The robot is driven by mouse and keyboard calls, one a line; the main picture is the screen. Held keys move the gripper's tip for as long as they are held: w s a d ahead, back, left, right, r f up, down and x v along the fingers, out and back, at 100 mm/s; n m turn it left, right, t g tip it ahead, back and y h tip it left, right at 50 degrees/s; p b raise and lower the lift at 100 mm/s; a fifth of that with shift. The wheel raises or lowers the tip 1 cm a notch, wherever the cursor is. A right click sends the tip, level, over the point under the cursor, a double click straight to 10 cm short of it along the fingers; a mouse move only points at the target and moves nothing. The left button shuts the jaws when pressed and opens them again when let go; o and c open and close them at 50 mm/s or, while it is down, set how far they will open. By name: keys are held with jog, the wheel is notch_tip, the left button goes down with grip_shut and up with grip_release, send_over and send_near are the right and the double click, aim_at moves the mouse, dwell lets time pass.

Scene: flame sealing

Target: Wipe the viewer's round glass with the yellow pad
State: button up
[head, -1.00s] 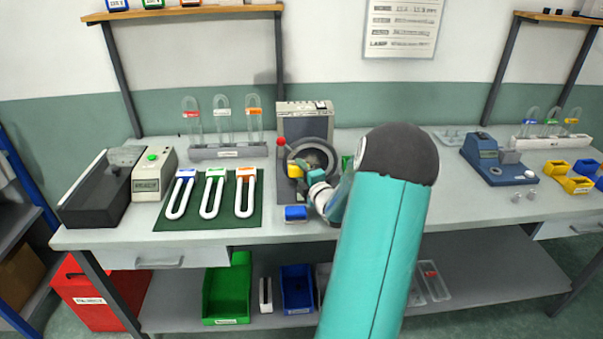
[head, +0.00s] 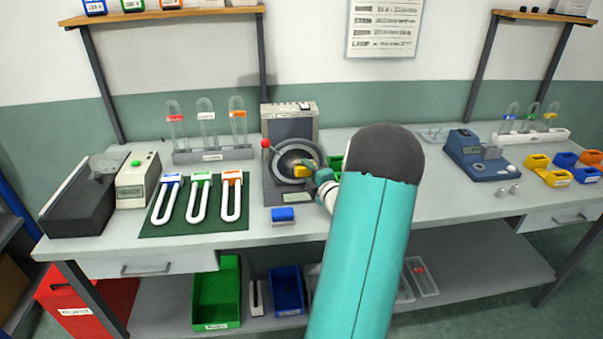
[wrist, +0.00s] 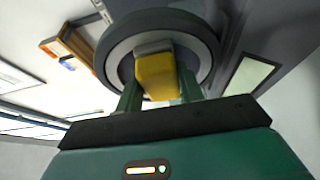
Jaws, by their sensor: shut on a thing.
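The viewer (head: 289,135) is a grey upright box on the bench with a round glass (head: 291,165) in a dark ring, and a red-knobbed lever at its left. My gripper (head: 312,172) is in front of the glass at its right side, shut on the yellow pad (head: 303,172). In the wrist view the yellow pad (wrist: 156,75) sits between the two green fingers, in front of the round glass (wrist: 124,68) and inside its dark ring. The pad covers part of the glass. Whether it touches the glass I cannot tell.
A blue block (head: 283,214) lies in front of the viewer. A green mat (head: 176,222) with U-shaped tubes is to the left. A rack of tubes (head: 213,155) stands behind it. A blue device (head: 476,157) and small bins (head: 563,167) are at the right.

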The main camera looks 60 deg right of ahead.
aim_at(298, 171)
jog(key=shift+s+d, duration=0.35)
jog(key=shift+s, duration=0.05)
jog(key=shift+w+a+r, duration=0.1)
jog(key=shift+w+a, duration=0.6)
jog(key=shift+w, duration=0.2)
jog(key=shift+w+a, duration=0.7)
jog(key=shift+w, duration=0.2)
jog(key=shift+w+a, duration=1.1)
jog(key=shift+w, duration=0.05)
jog(key=shift+s+r, duration=0.15)
jog(key=shift+r, duration=0.35)
jog(key=shift+s+d+f, duration=0.1)
jog(key=shift+s+d, duration=2.45)
jog(key=shift+s, duration=0.25)
jog(key=shift+w, duration=0.1)
